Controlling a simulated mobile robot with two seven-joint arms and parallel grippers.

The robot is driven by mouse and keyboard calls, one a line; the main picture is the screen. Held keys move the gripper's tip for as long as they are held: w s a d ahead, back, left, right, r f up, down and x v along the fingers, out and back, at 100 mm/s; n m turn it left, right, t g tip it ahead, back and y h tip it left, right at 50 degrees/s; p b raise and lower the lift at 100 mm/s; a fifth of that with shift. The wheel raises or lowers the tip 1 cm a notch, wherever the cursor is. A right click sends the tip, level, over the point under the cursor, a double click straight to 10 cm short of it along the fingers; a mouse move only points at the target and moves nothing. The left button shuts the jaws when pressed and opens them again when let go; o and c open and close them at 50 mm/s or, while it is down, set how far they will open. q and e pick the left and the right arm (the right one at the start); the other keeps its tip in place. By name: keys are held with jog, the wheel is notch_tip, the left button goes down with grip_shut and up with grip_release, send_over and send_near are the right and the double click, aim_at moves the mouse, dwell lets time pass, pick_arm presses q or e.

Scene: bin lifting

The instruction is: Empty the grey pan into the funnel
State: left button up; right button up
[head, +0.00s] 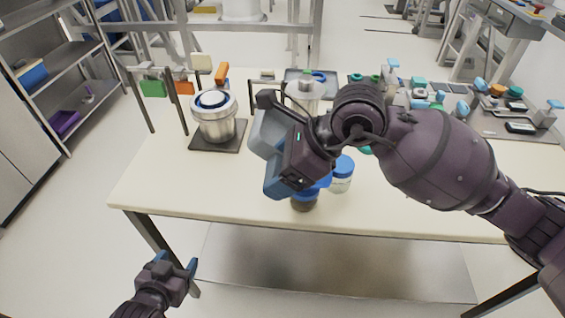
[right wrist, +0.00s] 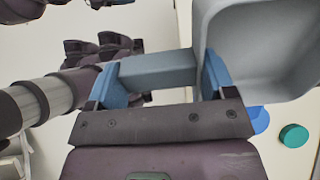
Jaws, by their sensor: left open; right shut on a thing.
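The grey pan (head: 265,130) is held above the table near its middle, and its walls look tilted in the head view. My right gripper (head: 283,172) is shut on its handle (right wrist: 155,72); the pan body (right wrist: 270,45) fills the upper right of the right wrist view. My left gripper (head: 176,264) is open and empty, low in front of the table.
The vessel stands on a dark square plate (head: 206,140). Blue-lidded jars (head: 341,175) stand right of the pan, partly behind my right gripper. Small stands with coloured tags are near the table's left back. Several small items crowd the right back. The front left tabletop (head: 180,190) is clear.

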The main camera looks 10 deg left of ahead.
jog(key=shift+f, duration=0.1)
jog(key=shift+a+h+p, duration=0.25)
jog(key=shift+h+p, duration=0.65)
jog(key=shift+a+h+p, duration=0.1)
jog(key=shift+h+p, duration=0.2)
jog(key=shift+h, duration=0.2)
jog(key=shift+a+f+h, duration=0.1)
jog(key=shift+f+h, duration=0.15)
jog(key=shift+h, duration=0.15)
jog(key=shift+f, duration=0.3)
jog(key=shift+h, duration=0.3)
